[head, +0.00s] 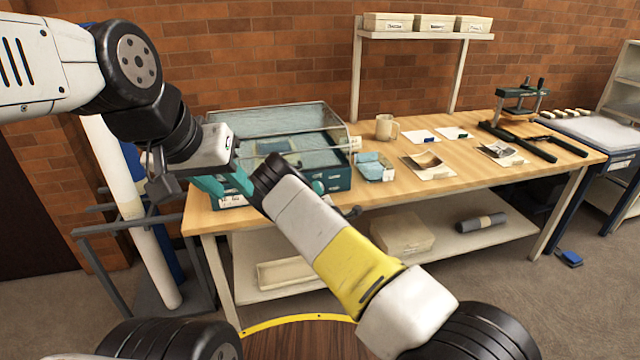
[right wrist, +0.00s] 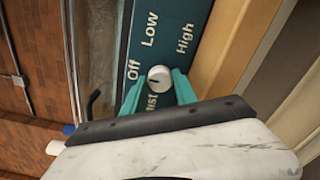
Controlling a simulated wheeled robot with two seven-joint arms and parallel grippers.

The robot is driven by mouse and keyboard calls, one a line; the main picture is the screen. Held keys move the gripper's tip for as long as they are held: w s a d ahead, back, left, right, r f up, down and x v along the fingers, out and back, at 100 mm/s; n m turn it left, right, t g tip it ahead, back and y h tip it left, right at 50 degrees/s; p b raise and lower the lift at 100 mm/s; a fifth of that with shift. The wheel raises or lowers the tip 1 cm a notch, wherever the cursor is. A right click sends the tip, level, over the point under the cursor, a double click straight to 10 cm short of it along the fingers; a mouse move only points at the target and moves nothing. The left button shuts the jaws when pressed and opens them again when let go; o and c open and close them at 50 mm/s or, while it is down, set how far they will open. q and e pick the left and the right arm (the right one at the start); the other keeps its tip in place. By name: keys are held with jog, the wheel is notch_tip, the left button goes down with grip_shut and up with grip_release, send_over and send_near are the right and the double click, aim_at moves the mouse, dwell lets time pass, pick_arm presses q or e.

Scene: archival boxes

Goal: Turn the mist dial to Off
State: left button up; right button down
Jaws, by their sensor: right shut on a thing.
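The mist dial is a small round white knob (right wrist: 159,77) on a dark teal panel (right wrist: 160,48) in the right wrist view. Off, Low and High are printed around it, and its dark mark points left, close to the Off label. My right gripper (head: 222,184) has teal fingers, which are shut on the knob, one on each side.
The chamber stands on the left end of a wooden table (head: 390,193). A rack with upright rolls (head: 130,200) stands left of the table.

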jog(key=shift+a, duration=0.1)
jog(key=c, duration=1)
grip_release()
jog(key=shift+o, duration=0.2)
